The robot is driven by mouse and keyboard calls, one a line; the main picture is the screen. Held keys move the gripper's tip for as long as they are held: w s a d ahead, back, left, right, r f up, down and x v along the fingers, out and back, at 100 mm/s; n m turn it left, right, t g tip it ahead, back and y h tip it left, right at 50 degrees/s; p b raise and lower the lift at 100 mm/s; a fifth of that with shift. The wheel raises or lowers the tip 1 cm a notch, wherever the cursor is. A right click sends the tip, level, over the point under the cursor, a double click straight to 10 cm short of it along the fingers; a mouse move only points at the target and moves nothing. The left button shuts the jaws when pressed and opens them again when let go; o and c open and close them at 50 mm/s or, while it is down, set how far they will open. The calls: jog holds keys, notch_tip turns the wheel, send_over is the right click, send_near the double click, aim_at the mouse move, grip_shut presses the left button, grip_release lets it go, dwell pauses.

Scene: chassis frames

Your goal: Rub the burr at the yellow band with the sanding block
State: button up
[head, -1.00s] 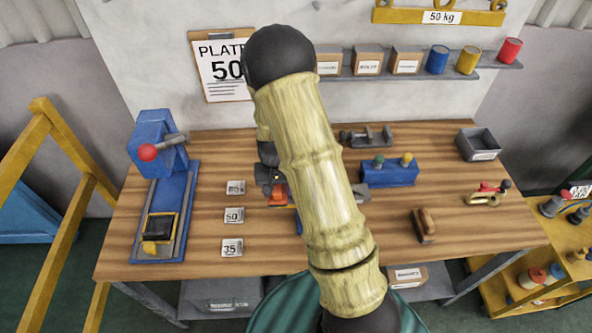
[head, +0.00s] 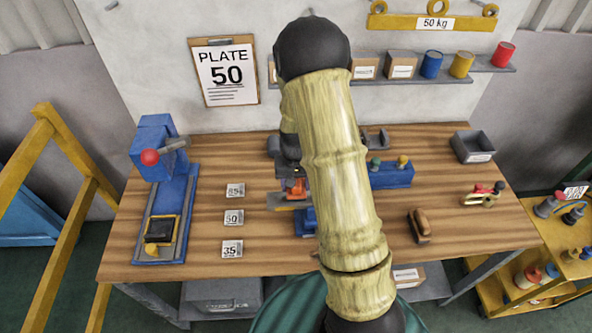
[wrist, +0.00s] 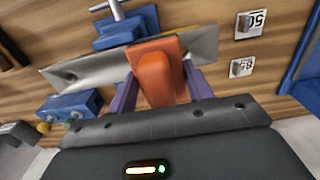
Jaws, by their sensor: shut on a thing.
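My gripper (wrist: 160,88) is shut on an orange block (wrist: 157,78), which I take to be the sanding block. The block also shows in the head view (head: 297,187), below my dark wrist. It is over the middle of a grey metal strip (wrist: 90,68) with holes near its ends; I cannot tell whether they touch. The strip lies by a blue vise (wrist: 127,30) with a T-handle. In the head view the strip (head: 274,201) has an orange-yellow edge, partly hidden by my arm. The yellow band and burr cannot be made out clearly.
A blue block with green and yellow knobs (head: 392,175) stands right of my arm. A brown wooden-handled tool (head: 420,226) lies farther right. Number plates (head: 234,217) lie to the left, beside a blue lever press (head: 165,200).

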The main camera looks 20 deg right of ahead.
jog(key=shift+w+r+p, duration=0.1)
jog(key=shift+r+p, duration=1.2)
jog(key=shift+r, duration=0.8)
jog(key=shift+f, duration=0.1)
